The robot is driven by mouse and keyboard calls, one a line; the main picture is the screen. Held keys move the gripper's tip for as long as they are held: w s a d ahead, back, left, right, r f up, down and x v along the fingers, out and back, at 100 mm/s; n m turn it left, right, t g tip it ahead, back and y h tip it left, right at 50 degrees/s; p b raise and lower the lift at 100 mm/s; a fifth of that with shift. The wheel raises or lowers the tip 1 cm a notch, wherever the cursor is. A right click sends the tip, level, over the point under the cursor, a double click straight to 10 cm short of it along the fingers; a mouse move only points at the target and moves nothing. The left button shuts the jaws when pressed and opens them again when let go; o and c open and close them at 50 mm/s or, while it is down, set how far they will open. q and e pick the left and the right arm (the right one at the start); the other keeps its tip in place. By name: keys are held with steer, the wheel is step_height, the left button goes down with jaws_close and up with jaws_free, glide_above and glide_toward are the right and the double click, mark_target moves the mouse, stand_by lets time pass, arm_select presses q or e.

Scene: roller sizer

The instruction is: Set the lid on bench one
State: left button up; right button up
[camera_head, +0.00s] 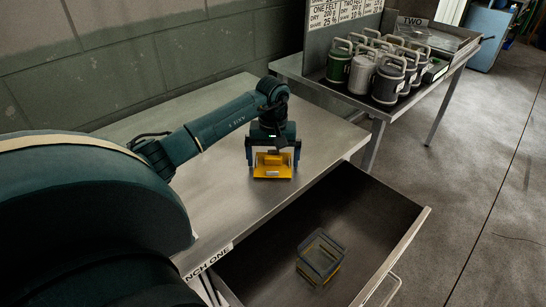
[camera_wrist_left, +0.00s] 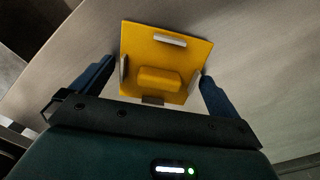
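The yellow lid (camera_head: 272,172) has a raised yellow block in its middle and short grey strips along its edges. It appears to rest on the metal top of bench one (camera_head: 205,203). In the left wrist view the lid (camera_wrist_left: 185,55) lies just beyond and between the fingertips. My left gripper (camera_head: 272,155) points down over the lid. Its two dark blue fingers are spread wide, one beside each side of the lid, and the raised block is clear of both. Any slight contact at the lid's edges is hard to tell. My right gripper is out of view.
An open drawer (camera_head: 378,212) sticks out below the bench's front edge and holds an open-topped, clear-looking box (camera_head: 321,257). A second bench behind carries several handled canisters (camera_head: 361,72) and a sign board. Bare bench top lies around the lid.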

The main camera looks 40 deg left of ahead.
mark_target(273, 157)
arm_select(q)
steer(key=shift+r, duration=0.1)
step_height(273, 157, up, 12)
steer(key=shift+b, duration=0.35)
stand_by(0.6)
